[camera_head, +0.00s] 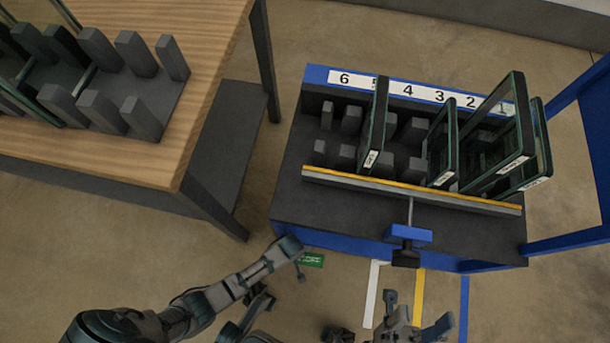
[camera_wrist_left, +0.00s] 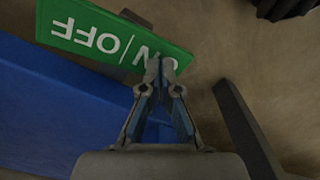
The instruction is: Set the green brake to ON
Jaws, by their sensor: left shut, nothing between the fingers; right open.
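The green brake plate (camera_head: 312,259) shows low at the front left corner of the blue rack, partly behind my left arm. In the left wrist view the green plate (camera_wrist_left: 85,25) reads ON/OFF upside down. My left gripper (camera_wrist_left: 165,66) is shut and empty, its tips in front of the ON lettering and covering part of it. Whether they touch the plate I cannot tell. A dark bar (camera_wrist_left: 243,130) slants to the right of the fingers; whether it is the brake lever I cannot tell. My right gripper (camera_head: 416,312) is open and empty at the bottom of the head view.
The blue rack (camera_head: 460,264) holds several glass panels in slots numbered 1 to 6, with a yellow-edged bar (camera_head: 330,176) and a blue clamp (camera_head: 407,235) in front. A wooden table (camera_head: 215,60) with dark holders stands at left. White, yellow and blue floor lines lie in front.

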